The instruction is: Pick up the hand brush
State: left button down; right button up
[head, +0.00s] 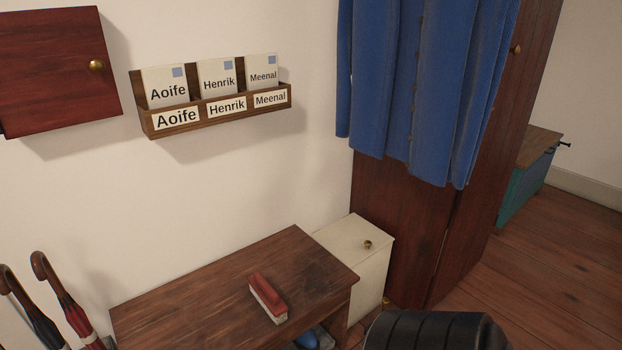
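The hand brush (267,297) has a red back and a pale bristle side. It lies on the dark wooden bench top (205,290), right of the bench's middle and near its front edge. Nothing covers it and nothing touches it except the bench. Neither of my grippers shows in the head view.
A cream cabinet (372,274) stands right of the bench, by a dark red wardrobe (396,225) with a blue coat (425,90) hanging in front. Umbrellas (68,306) stand at the left. A letter rack (217,108) hangs above. Something blue (307,340) shows under the bench. The bench top is otherwise clear.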

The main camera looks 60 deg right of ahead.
aim_at(270, 299)
jog(key=z, duration=1.55)
